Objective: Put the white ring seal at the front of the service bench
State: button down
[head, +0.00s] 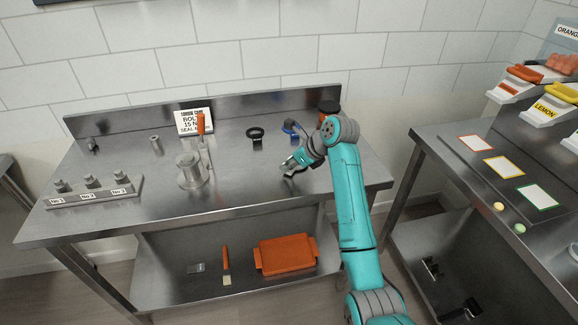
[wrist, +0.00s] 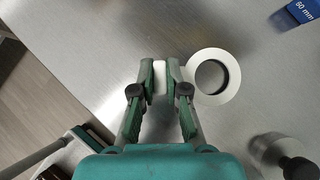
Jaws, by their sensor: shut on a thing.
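The white ring seal (wrist: 233,74) shows clearly in the wrist view, just right of my gripper (wrist: 160,78). My gripper is shut on its short white tab, with the round part outside the fingers. In the head view, my gripper (head: 288,166) is low over the right part of the service bench (head: 240,190), and the seal there is too small to make out clearly. I cannot tell whether the seal touches the steel top. In the wrist view, the bench top (wrist: 110,30) fills most of the picture, with its edge and the floor at the left.
A metal cylinder (head: 189,165), an orange-handled tool (head: 201,124) and a numbered rack (head: 95,193) stand left. The front middle of the bench is clear.

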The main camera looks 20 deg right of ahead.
jog(key=shift+f, duration=0.25)
jog(key=shift+f, duration=0.15)
jog(key=c, duration=1.2)
grip_release()
jog(key=shift+r, duration=0.25)
jog(key=v, duration=1.2)
jog(key=shift+f, duration=0.1)
